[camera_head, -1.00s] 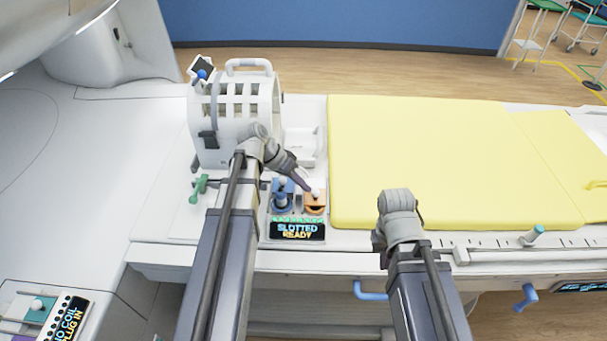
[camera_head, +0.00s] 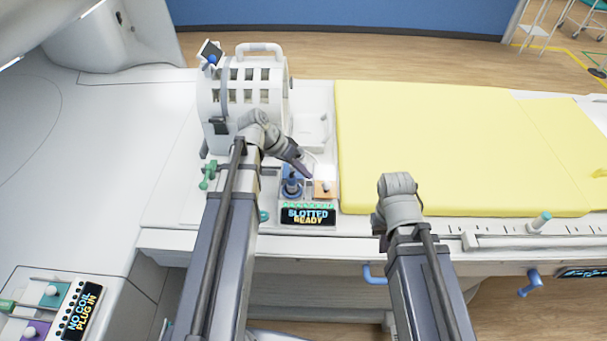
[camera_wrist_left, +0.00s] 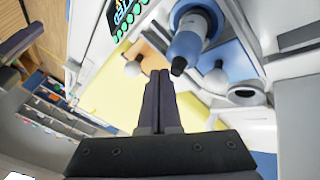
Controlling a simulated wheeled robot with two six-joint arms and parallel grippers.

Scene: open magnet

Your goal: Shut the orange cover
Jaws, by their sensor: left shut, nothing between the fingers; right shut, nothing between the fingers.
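The orange cover (camera_head: 327,191) is a small square plate with a pale knob, just right of a blue connector (camera_head: 291,186) on the table-edge panel. It looks flat now. In the left wrist view, part of the orange cover (camera_wrist_left: 152,57) shows beyond my fingers. My left gripper (camera_head: 305,172) is shut and empty, its tips just above and left of the orange cover; I cannot tell whether they touch it. My right gripper's fingers are hidden behind its wrist in the head view; dark fingers (camera_wrist_left: 22,42) at the left wrist view's left edge look shut.
A display (camera_head: 308,216) reading "SLOTTED READY" sits in front of the connector. A white slotted coil (camera_head: 257,95) stands behind my left arm. A yellow pad (camera_head: 430,145) lies to the right. Another panel (camera_head: 85,310) at lower left reads "NO COIL PLUG IN".

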